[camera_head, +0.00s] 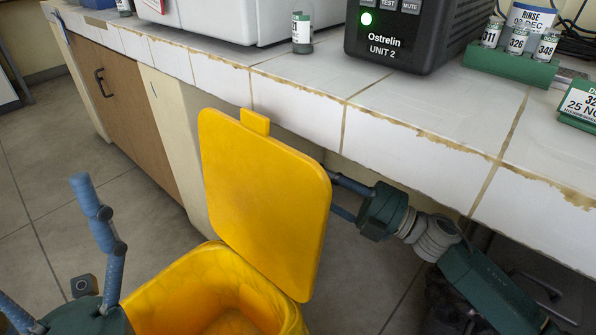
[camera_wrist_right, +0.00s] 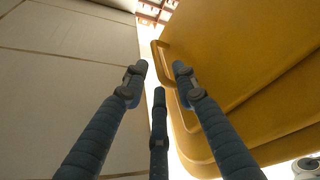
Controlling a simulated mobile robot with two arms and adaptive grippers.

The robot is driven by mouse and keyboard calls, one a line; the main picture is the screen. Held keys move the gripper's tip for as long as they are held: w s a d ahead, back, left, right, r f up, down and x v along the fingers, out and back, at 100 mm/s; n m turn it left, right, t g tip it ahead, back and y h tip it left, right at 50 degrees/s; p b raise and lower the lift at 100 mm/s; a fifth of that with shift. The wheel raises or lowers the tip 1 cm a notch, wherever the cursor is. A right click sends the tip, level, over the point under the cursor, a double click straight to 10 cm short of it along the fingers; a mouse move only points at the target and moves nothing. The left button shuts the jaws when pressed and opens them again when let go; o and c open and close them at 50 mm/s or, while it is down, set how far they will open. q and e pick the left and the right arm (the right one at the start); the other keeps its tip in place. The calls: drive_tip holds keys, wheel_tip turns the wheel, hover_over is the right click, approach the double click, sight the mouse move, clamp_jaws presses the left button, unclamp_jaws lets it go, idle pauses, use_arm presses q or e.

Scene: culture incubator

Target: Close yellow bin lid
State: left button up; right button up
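The yellow bin (camera_head: 215,285) stands on the floor at the bottom of the head view, its mouth uncovered. Its yellow lid (camera_head: 265,195) is raised nearly upright, with a tab on its top edge. My right gripper (camera_head: 340,198) is at the lid's right edge, with its fingertips hidden behind the lid. In the right wrist view its three fingers (camera_wrist_right: 160,75) are spread and hold nothing, and the lid (camera_wrist_right: 245,65) fills the right side; contact cannot be told. My left gripper (camera_head: 45,240) is open and empty to the left of the bin, partly cut off.
A white tiled bench (camera_head: 420,110) runs above and behind the lid, its edge close to the lid and my right arm. It bears a dark Ostrelin unit (camera_head: 410,35), a vial (camera_head: 302,30) and a green vial rack (camera_head: 510,65). Open floor (camera_head: 140,205) lies left of the bin.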

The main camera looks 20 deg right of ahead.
drive_tip(key=shift+x, duration=1.3)
drive_tip(key=c, duration=0.7)
clamp_jaws()
drive_tip(key=shift+f, duration=0.1)
